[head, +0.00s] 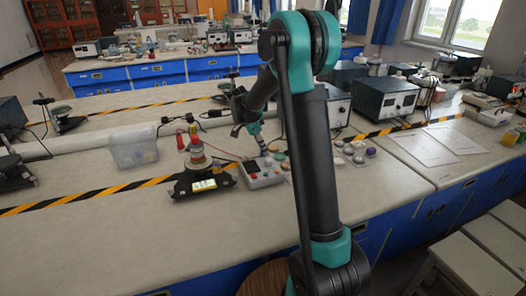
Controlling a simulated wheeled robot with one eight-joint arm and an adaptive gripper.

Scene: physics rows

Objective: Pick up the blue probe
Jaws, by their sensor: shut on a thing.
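My gripper (262,148) points down just above the grey meter box with red and dark buttons (262,173), near the middle of the bench. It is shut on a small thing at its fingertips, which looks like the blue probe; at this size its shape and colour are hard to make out. I cannot tell whether the probe touches the box. A red probe-like piece (180,140) stands upright left of the gripper, by a dark stand with a coil and a yellow display (203,184).
A clear plastic bin (133,148) stands to the left. Several small round pieces (358,160) lie right of my arm. Power supply boxes (385,97) stand behind. Papers (422,148) lie at right. The front left of the bench is clear.

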